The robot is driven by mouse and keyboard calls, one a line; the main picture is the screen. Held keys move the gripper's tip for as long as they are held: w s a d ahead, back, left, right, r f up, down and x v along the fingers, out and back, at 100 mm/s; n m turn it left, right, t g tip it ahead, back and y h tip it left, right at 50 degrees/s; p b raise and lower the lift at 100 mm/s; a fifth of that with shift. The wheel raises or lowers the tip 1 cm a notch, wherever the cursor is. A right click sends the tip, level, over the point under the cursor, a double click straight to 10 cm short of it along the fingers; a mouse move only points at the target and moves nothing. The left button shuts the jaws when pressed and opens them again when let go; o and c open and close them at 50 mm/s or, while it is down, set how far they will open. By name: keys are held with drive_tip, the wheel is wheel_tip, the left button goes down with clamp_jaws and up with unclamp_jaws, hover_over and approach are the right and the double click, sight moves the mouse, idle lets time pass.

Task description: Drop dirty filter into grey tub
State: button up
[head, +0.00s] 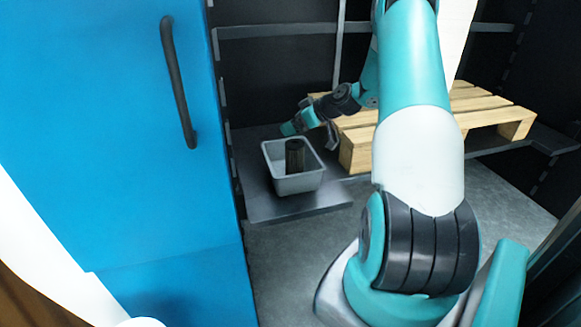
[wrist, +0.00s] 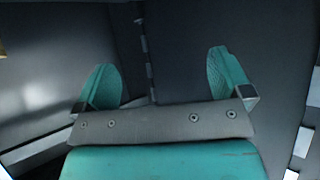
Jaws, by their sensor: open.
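The grey tub (head: 309,183) is an open box on a dark low shelf, left of centre in the head view. A dark cylinder, seemingly the dirty filter (head: 294,155), stands roughly upright inside the tub, its top near the rim. My gripper (head: 297,125) is just behind and above the tub, apart from the filter. In the wrist view my gripper (wrist: 162,78) has its two teal fingers spread wide with nothing between them. Neither the tub nor the filter shows in the wrist view.
A wooden pallet (head: 357,153) lies to the right of the tub, close to my wrist. A blue door (head: 110,130) with a dark handle (head: 178,85) stands at the left. Dark walls with rails close in the back. Grey floor (head: 300,240) is clear in front of the shelf.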

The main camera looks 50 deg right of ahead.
drive_tip(key=p+v, duration=0.3)
drive_tip(key=v, duration=1.4)
drive_tip(key=shift+r+p, duration=0.2)
drive_tip(key=shift+p, duration=0.1)
drive_tip(key=shift+s, duration=0.1)
